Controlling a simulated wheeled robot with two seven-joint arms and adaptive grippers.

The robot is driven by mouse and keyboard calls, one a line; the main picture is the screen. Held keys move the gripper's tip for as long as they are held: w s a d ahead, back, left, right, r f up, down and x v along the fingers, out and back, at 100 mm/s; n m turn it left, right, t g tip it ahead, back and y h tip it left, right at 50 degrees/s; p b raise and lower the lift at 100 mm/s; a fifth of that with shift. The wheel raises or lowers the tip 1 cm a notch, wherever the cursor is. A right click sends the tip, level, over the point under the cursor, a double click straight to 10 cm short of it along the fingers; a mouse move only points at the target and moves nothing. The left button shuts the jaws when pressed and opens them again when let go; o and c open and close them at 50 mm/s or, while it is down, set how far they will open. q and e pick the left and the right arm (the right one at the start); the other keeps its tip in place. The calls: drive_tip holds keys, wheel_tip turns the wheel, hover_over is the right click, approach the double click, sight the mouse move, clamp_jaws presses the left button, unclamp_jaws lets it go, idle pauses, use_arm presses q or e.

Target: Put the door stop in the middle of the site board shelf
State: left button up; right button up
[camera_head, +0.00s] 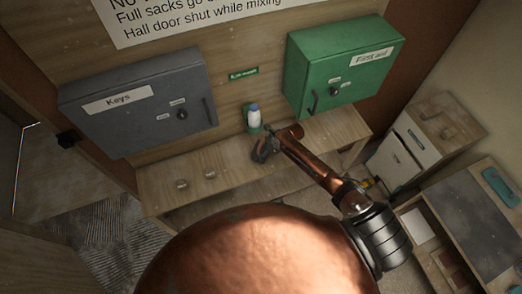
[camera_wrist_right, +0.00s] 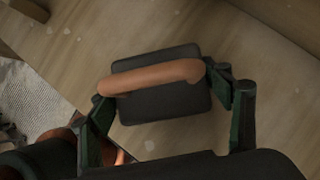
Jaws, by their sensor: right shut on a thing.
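My right gripper (camera_wrist_right: 168,108) is shut on a dark rectangular block with a rounded orange-brown bar (camera_wrist_right: 155,77) across it, which appears to be the door stop (camera_wrist_right: 165,105). The fingers stand at the two ends of the bar. In the head view the right gripper (camera_head: 263,150) is over the middle to right part of the site board shelf (camera_head: 228,172), a pale wooden ledge under the board. The held thing is hard to make out there. Whether it touches the shelf cannot be told. My left gripper is not in view.
A grey Keys box (camera_head: 140,108) and a green First aid box (camera_head: 335,68) hang above the shelf. An eye-wash bottle (camera_head: 254,116) stands close behind the gripper. Two small round things (camera_head: 196,179) sit on the shelf's left part. A cabinet (camera_head: 425,135) stands at right.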

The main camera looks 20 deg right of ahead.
drive_tip(key=shift+w, duration=0.1)
drive_tip(key=o, duration=1.8)
drive_tip(key=shift+f, duration=0.2)
drive_tip(key=shift+c, duration=0.2)
drive_tip(key=v, duration=1.2)
drive_tip(key=shift+r, duration=0.1)
